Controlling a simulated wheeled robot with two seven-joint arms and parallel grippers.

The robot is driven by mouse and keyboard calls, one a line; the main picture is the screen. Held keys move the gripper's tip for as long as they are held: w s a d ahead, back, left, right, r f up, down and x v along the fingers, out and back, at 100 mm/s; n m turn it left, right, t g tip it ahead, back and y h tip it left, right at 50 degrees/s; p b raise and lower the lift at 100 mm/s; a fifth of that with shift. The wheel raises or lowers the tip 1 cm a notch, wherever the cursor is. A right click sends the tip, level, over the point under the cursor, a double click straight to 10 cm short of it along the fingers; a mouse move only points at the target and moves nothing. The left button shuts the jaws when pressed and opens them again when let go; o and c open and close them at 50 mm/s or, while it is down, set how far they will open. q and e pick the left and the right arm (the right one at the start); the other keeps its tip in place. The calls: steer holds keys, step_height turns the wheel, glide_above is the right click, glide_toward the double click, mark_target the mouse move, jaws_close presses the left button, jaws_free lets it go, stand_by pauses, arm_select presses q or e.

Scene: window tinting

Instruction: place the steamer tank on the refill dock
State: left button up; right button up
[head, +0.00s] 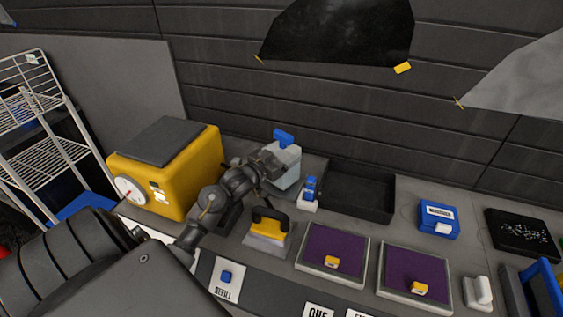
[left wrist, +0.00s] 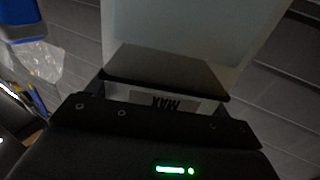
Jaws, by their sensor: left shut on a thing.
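The steamer tank (head: 287,172) is a pale translucent box with a blue top, near the back wall in the head view. My left gripper (head: 268,168) is shut on its side. In the left wrist view the tank (left wrist: 190,30) fills the space between the fingers, with MAX lettering on it. I cannot tell whether the tank's bottom touches anything. A card marked REFILL (head: 225,291) with a blue block (head: 226,276) lies at the front of the bench. The refill dock itself cannot be made out for certain; my left arm covers part of that area. My right gripper is not in view.
A yellow machine with a gauge (head: 182,186) stands left of the gripper. A small blue-topped bottle (head: 310,188) and a dark empty tray (head: 372,209) are right of the tank.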

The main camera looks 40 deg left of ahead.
arm_select(q)
steer(key=shift+f, duration=0.35)
steer(key=shift+r, duration=0.2)
steer(key=shift+s, duration=0.1)
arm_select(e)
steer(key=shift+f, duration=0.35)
arm_select(q)
steer(key=shift+f, duration=0.15)
steer(key=o, duration=1.3)
